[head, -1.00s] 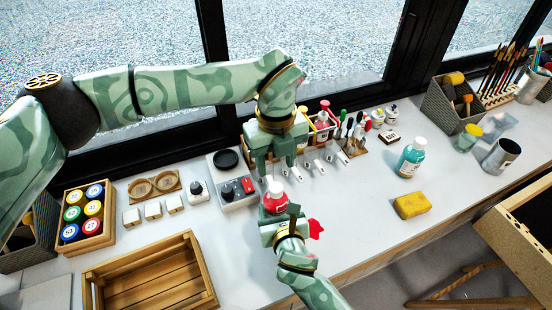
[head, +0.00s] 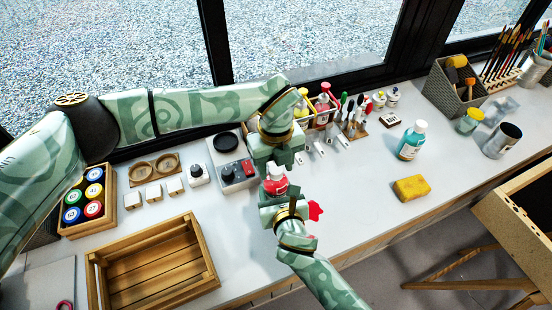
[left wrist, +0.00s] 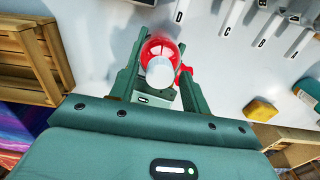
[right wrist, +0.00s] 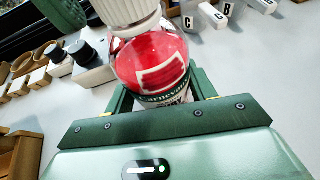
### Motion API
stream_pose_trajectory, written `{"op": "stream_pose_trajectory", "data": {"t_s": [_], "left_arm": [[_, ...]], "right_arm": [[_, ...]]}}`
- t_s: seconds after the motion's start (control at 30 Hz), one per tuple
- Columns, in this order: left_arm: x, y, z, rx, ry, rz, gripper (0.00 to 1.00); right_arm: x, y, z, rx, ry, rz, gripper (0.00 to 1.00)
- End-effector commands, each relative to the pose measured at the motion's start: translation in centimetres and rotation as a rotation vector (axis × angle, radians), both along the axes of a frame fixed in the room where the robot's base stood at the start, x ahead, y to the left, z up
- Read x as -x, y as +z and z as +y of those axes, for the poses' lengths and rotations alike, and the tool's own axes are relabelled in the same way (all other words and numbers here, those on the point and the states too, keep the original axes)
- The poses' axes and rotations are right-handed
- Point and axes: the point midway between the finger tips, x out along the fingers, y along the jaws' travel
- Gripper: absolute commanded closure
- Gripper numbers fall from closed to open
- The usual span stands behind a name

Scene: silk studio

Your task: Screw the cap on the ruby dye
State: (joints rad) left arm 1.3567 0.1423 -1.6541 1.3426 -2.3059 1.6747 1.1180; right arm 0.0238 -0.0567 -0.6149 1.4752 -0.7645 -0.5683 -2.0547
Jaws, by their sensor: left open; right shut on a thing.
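The ruby dye (head: 275,186) is a red bottle with a white cap (head: 275,171) on top. It stands upright near the counter's front. My right gripper (head: 283,207) is shut on the bottle's lower body from the front. My left gripper (head: 276,164) is open above the bottle, its fingers to either side of the cap. In the left wrist view the cap (left wrist: 160,72) lies between the open fingers. In the right wrist view the cap (right wrist: 128,12) sits over the red shoulder (right wrist: 152,65); whether its thread is tight cannot be told.
A small red piece (head: 315,210) shows beside my right gripper. A grey device with a black disc (head: 227,143) stands close on the left, an empty wooden crate (head: 205,255) at front left. A teal bottle (head: 411,141) and yellow sponge (head: 411,188) are to the right. Counter between is clear.

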Motion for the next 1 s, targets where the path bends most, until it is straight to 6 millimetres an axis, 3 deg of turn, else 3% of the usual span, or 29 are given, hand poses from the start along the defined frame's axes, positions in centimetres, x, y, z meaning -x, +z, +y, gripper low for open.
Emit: {"op": "stream_pose_trajectory", "data": {"t_s": [0.17, 0.33, 0.37, 0.67, 0.77, 1.0], "left_arm": [[0.00, 0.00, 0.00, 0.000, 0.000, 0.000, 0.53], [-0.01, 0.01, 0.00, 0.000, 0.000, 0.000, 0.95], [-0.01, 0.01, 0.00, 0.000, 0.000, 0.000, 0.98], [-0.07, 0.06, 0.00, 0.000, -0.061, -0.002, 1.00], [-0.12, 0.10, 0.01, -0.001, -0.275, -0.004, 1.00], [-0.11, 0.03, 0.01, -0.003, -1.037, -0.004, 1.00]], "right_arm": [[0.00, -0.01, -0.01, 0.000, 0.000, 0.000, 1.00], [0.00, -0.01, 0.00, 0.000, 0.000, 0.000, 1.00], [0.00, -0.01, 0.00, 0.000, 0.000, 0.000, 1.00], [0.00, -0.01, 0.00, 0.000, 0.000, 0.000, 1.00], [0.00, -0.01, 0.00, 0.000, 0.000, 0.000, 1.00], [0.00, -0.01, -0.01, 0.000, 0.000, 0.000, 1.00]]}}
